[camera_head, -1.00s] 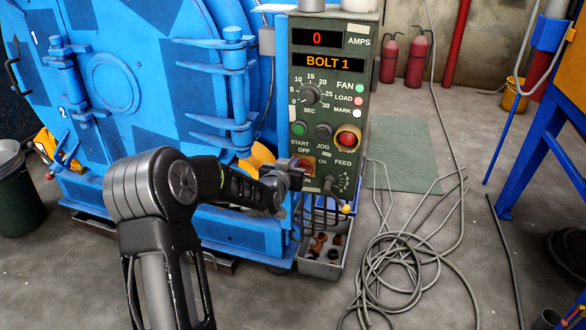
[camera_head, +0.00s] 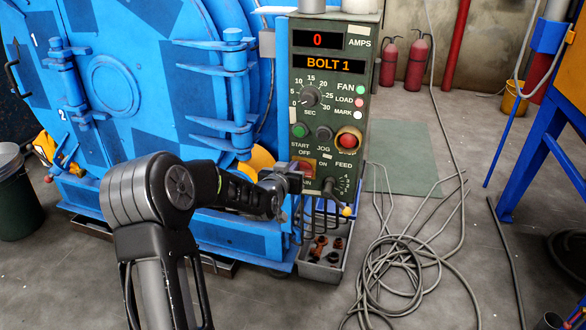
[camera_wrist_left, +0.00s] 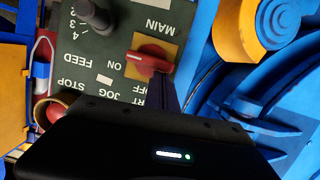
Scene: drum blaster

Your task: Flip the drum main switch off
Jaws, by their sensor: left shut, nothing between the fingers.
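The main switch is a red handle on a yellow plate (camera_wrist_left: 152,60) on the green control panel. It shows upside down in the left wrist view, with its white mark on the side of the ON label. In the head view the red switch (camera_head: 305,168) is partly hidden by my left gripper (camera_head: 298,182). My left gripper (camera_wrist_left: 163,93) is shut and empty, its tips close to the handle's end on the OFF side. I cannot tell whether they touch. My right gripper is not in view.
The control panel (camera_head: 329,85) shows BOLT 1 and has knobs and buttons around the switch. The blue drum machine (camera_head: 140,110) stands left of it. A grey bin (camera_head: 322,272) with small parts lies below. Coiled cables (camera_head: 400,265) cover the floor to the right.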

